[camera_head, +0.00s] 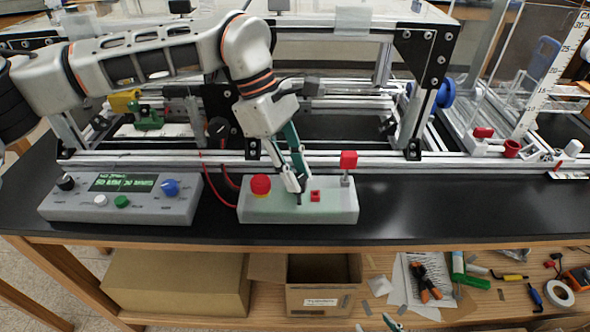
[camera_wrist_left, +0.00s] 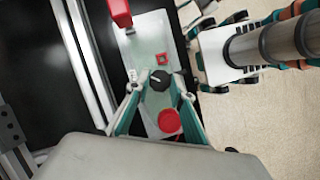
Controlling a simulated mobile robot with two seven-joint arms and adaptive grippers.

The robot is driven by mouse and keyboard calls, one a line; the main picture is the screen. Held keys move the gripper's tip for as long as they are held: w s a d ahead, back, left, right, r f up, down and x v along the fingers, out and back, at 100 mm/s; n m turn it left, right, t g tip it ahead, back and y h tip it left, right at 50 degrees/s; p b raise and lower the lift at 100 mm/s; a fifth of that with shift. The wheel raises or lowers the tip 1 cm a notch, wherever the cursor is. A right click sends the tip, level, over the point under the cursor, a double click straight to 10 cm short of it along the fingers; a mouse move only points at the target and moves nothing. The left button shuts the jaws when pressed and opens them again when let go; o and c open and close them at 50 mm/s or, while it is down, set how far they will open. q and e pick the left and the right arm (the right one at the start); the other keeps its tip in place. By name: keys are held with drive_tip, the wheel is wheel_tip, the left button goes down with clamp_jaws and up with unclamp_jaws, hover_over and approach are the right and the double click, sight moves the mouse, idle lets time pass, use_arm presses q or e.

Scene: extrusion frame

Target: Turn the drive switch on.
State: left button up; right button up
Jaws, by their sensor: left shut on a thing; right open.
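A pale green switch box (camera_head: 335,212) stands on the black bench top. It carries a red round button (camera_head: 260,184), a small red square switch (camera_head: 315,196) and a red-topped lever (camera_head: 348,160). My left gripper (camera_head: 298,190) reaches down onto the box between the button and the square switch. In the left wrist view its fingers are shut on a black knob (camera_wrist_left: 160,80) with a pale pointer mark. No label shows which control is the drive switch.
A grey control unit (camera_head: 125,200) with a green display stands left of the box. The extrusion frame (camera_head: 180,158) runs behind. Red cables (camera_head: 226,178) lie between them. Cardboard boxes (camera_head: 180,283) and tools (camera_head: 425,280) sit on the lower shelf.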

use_arm(q)
drive_tip(key=shift+m, duration=0.4)
drive_tip(key=o, duration=1.1)
drive_tip(key=v, duration=1.2)
drive_tip(key=shift+w, duration=0.2)
drive_tip(key=shift+s+d, duration=0.1)
